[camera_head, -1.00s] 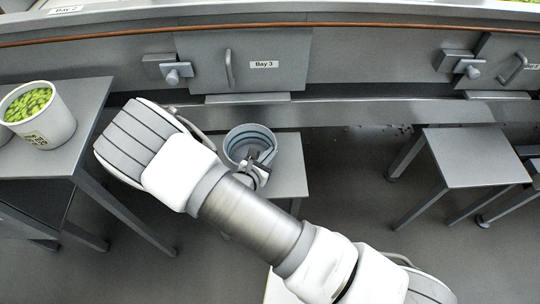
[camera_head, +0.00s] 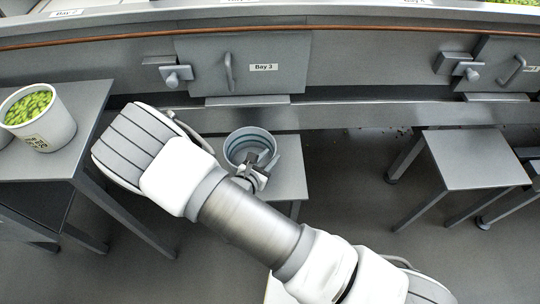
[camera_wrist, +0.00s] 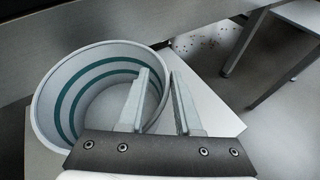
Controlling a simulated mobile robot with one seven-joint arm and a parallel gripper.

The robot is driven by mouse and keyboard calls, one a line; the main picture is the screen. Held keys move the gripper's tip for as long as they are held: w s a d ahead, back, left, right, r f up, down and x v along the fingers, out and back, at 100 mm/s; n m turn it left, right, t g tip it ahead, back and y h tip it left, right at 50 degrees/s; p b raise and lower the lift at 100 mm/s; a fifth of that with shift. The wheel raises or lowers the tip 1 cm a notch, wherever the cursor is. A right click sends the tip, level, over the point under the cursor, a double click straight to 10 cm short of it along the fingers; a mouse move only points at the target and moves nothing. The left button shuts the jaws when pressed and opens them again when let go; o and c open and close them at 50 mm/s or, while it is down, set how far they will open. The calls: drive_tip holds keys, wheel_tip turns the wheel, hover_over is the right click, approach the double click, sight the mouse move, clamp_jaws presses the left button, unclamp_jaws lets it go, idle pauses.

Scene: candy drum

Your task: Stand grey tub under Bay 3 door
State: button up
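The grey tub (camera_head: 236,147), with teal bands inside, stands upright on a small grey stand (camera_head: 290,175) below and in front of the Bay 3 door (camera_head: 290,75). The tub looks empty. The door is shut, with its handle at left and a small ledge beneath. My gripper (camera_head: 268,160) is at the tub's front right side. In the wrist view, the tub (camera_wrist: 50,95) fills the left. My gripper's fingers (camera_wrist: 160,75) are apart, the left one over the tub's inside and the right one by its outer side. Contact with the rim cannot be told.
A white tub of green candies (camera_head: 45,130) stands on a taller table (camera_head: 85,100) at left. Another empty stand (camera_head: 470,160) is at right. A latch knob (camera_head: 175,77) sits left of the door. Floor between the stands is clear, with small specks near the wall.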

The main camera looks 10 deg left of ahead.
drive_tip(key=p+v, duration=0.2)
drive_tip(key=v, duration=0.9)
drive_tip(key=shift+p, duration=0.3)
drive_tip(key=shift+s, duration=0.15)
drive_tip(key=w+d+r+m+g+h, duration=0.2)
drive_tip(key=d+r+m+g, duration=0.2)
drive_tip(key=d+r+m, duration=0.45)
drive_tip(key=w+d+r+m+g+h, duration=0.2)
drive_tip(key=d+r+m+g, duration=0.2)
drive_tip(key=d+r+m, duration=0.45)
drive_tip(key=s+d+r+m+y, duration=0.3)
drive_tip(key=s+d+r+m, duration=0.1)
drive_tip(key=r+m, duration=0.3)
drive_tip(key=s+d+r+m+y, duration=0.4)
drive_tip(key=s+r+m, duration=0.3)
drive_tip(key=r, duration=0.4)
drive_tip(key=shift+d+r+t+y, duration=0.3)
drive_tip(key=shift+d+t, duration=0.1)
drive_tip(key=shift+d, duration=0.35)
